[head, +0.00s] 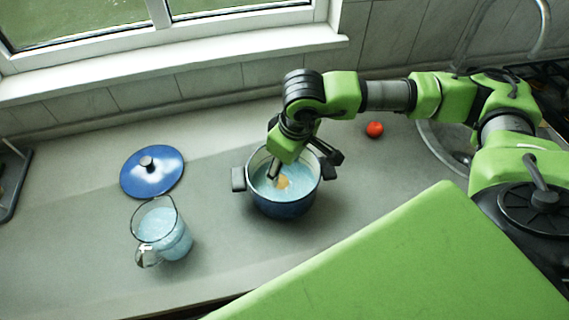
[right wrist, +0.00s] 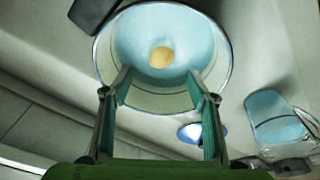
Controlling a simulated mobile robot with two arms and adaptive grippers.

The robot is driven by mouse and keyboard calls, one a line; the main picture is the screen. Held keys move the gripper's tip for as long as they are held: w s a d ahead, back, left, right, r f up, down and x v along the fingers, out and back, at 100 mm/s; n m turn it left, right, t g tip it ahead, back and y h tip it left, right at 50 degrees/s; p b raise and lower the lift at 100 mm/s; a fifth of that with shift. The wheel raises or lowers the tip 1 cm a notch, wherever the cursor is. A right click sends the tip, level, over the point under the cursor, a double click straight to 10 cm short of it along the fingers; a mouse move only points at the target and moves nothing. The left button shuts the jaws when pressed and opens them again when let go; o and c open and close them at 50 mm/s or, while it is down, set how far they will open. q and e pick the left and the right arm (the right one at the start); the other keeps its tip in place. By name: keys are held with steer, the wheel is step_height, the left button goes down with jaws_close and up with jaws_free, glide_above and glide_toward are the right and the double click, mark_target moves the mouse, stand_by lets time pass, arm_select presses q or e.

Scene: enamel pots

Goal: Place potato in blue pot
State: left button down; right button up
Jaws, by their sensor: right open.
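The blue pot (head: 285,207) stands upright on the counter with its lid off and a pale blue inside. The yellowish potato (head: 283,182) lies inside the pot; it also shows near the middle of the pot's inside in the right wrist view (right wrist: 162,57). My right gripper (head: 263,166) reaches over the pot from above. In the right wrist view its two fingers (right wrist: 158,85) are spread apart with nothing between them, and the potato is beyond the tips. My left gripper is in neither view.
A blue lid (head: 168,178) with a dark knob lies on the counter to the left. A glass jug (head: 172,243) with pale blue contents stands in front of it. A red tomato-like ball (head: 375,129) lies near the sink (head: 437,146) at the right.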

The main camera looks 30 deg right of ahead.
steer(key=shift+r, duration=0.1)
steer(key=w+p+v, duration=0.1)
steer(key=p+v, duration=0.1)
steer(key=v, duration=0.4)
steer(key=shift+r+p, duration=0.35)
steer(key=shift+r, duration=0.15)
steer(key=shift+w+a, duration=0.1)
